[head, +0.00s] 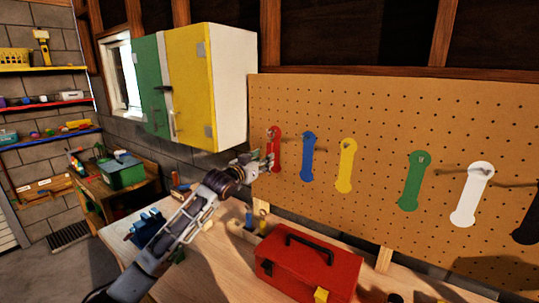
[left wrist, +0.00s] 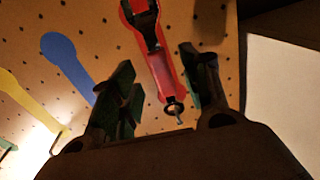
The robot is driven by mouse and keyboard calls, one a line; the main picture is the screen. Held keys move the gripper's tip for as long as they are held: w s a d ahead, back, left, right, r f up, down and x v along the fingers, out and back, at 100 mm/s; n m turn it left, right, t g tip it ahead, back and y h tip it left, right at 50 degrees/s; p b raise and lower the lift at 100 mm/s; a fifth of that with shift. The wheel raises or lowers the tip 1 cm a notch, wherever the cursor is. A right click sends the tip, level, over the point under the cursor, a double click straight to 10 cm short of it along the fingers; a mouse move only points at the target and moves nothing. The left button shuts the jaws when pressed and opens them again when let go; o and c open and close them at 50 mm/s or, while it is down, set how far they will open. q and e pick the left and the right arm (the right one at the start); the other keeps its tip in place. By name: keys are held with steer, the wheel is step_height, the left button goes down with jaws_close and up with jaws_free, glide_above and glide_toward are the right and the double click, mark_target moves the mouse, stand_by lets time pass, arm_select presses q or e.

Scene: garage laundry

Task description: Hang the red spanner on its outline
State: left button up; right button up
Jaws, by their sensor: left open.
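A red outline (head: 277,156) is painted at the left end of the pegboard. It also shows in the left wrist view (left wrist: 133,12), upper middle. A slim spanner (left wrist: 162,66) lies along it, with a dark open jaw at the top and a dark ring at the lower end. Its shaft looks red and is hard to tell from the paint. My left gripper (head: 262,160) is at the outline's lower left. In the left wrist view its fingers (left wrist: 158,88) are spread, one on each side of the spanner's lower part. Contact cannot be told. My right gripper is not in view.
The pegboard (head: 390,115) also carries blue (head: 308,157), yellow (head: 346,166), green (head: 412,182) and white (head: 472,195) outlines. A red toolbox (head: 308,267) stands on the workbench (head: 215,270) below. A yellow-and-green wall cabinet (head: 190,85) hangs to the left above my arm.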

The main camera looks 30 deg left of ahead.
mark_target(269, 153)
arm_select(q)
steer(key=shift+w+d+p, duration=0.15)
steer(key=shift+w+p, duration=0.15)
steer(key=shift+w, duration=1.05)
steer(key=shift+w+d+p, duration=0.15)
steer(key=shift+w+p, duration=0.1)
steer(key=shift+w, duration=1.1)
jaws_close()
steer(key=shift+c, duration=0.2)
jaws_free()
steer(key=s+a, duration=0.1)
steer(key=s, duration=1.1)
steer(key=shift+a, duration=0.1)
